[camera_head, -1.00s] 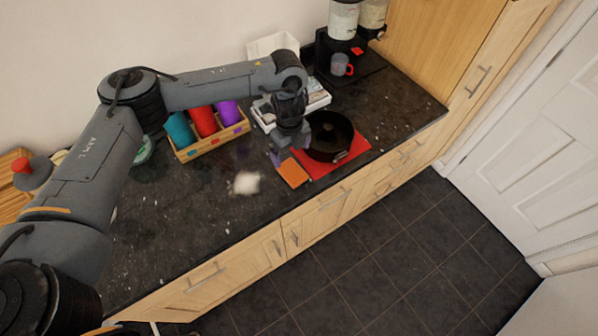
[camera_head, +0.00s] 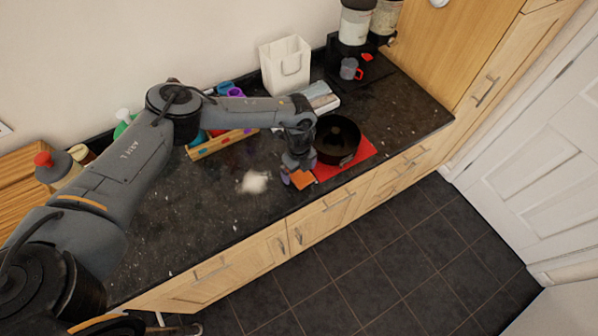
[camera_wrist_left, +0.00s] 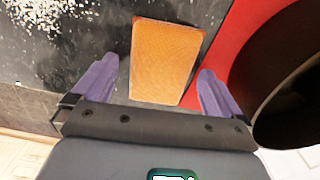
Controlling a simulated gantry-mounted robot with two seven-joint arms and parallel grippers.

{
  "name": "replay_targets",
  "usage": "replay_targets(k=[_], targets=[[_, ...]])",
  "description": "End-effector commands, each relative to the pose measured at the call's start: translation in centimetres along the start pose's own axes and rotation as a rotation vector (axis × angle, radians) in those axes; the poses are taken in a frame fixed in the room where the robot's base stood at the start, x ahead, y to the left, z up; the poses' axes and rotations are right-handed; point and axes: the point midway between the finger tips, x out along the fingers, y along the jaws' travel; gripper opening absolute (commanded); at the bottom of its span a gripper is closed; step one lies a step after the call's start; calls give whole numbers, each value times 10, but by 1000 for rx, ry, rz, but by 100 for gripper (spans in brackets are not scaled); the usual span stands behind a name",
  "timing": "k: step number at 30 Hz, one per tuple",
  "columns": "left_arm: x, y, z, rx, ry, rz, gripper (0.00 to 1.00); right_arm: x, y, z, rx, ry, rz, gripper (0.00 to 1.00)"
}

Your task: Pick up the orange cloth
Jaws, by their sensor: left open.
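The orange cloth (camera_head: 303,180) is a flat rectangle on the dark granite counter, beside the red mat. In the left wrist view the cloth (camera_wrist_left: 164,58) lies flat between my two purple fingers, its near end close to the fingertip line. My left gripper (camera_head: 297,180) is over the cloth, partly hiding it in the head view. In the left wrist view my left gripper (camera_wrist_left: 158,82) is open, a finger on each side of the cloth, holding nothing. How high the fingertips are above the counter is hard to tell. My right gripper is not in view.
A black pot (camera_head: 337,139) stands on a red mat (camera_head: 362,158) right of the cloth. A pale crumb pile (camera_head: 254,182) lies to the left. A wooden caddy (camera_head: 205,148), a white bag (camera_head: 286,65) and a dispenser with a cup (camera_head: 350,68) stand behind.

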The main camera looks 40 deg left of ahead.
Motion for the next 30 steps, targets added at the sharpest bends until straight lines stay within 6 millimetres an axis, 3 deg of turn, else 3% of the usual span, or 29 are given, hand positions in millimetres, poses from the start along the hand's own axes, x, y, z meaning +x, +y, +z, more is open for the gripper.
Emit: replay_targets(k=[8,20,30], targets=[[4,0,0,0,1,-1,100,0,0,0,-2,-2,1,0],[3,0,0,0,0,-1,42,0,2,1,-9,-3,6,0],[1,0,0,-1,0,-1,42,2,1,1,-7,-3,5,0]])
